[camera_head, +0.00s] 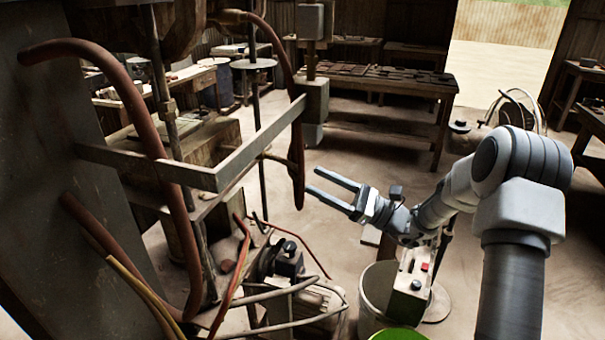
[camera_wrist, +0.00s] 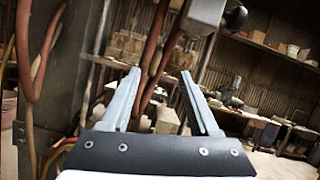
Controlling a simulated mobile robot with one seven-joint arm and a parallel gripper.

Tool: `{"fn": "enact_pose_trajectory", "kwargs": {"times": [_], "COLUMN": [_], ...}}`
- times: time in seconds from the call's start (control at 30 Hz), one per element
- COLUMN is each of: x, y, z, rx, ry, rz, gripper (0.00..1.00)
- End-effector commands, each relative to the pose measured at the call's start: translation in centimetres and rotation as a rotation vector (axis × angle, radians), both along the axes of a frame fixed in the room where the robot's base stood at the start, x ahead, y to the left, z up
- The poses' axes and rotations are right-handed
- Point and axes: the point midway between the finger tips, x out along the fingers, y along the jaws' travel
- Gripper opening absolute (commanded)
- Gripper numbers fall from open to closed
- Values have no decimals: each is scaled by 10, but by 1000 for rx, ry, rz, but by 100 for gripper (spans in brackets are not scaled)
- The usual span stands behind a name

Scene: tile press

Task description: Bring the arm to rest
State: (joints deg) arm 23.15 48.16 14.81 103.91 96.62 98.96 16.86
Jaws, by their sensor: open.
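My gripper (camera_head: 329,188) is open and empty in the head view. It is held in the air in front of the tile press, with its fingers pointing left toward a hanging brown hose (camera_head: 297,165). In the wrist view my gripper (camera_wrist: 161,88) shows two separate fingers with nothing between them but background. My arm reaches in from the right of the head view and is bent at a large grey joint. The press's metal frame bar (camera_head: 245,155) stands to the left of the fingertips. I cannot tell the exact gap between fingertips and hose.
A motor with cables (camera_head: 300,295) sits low below my gripper. A control box with a red button (camera_head: 412,283) and a pale bucket (camera_head: 375,292) stand beneath my forearm. A wooden workbench (camera_head: 385,82) is behind. Open floor lies between bench and arm.

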Motion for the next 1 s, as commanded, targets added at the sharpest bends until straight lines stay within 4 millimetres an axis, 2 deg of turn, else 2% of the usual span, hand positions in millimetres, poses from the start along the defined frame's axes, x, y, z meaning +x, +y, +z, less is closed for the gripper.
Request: {"fn": "enact_pose_trajectory", "kwargs": {"times": [0.1, 0.4, 0.57, 0.67, 0.8, 1.0], "x": [-2, -2, -11, -29, -68, -124], "y": [-7, -7, 2, 17, 39, 54], "z": [-3, -3, 5, 16, 29, 38], "rx": [1, 1, -49, -144, -338, -623], "ry": [0, 0, -20, -57, -135, -272], "rz": [-1, 0, 29, 83, 182, 307], "gripper": [62, 62, 62, 62, 62, 62]}}
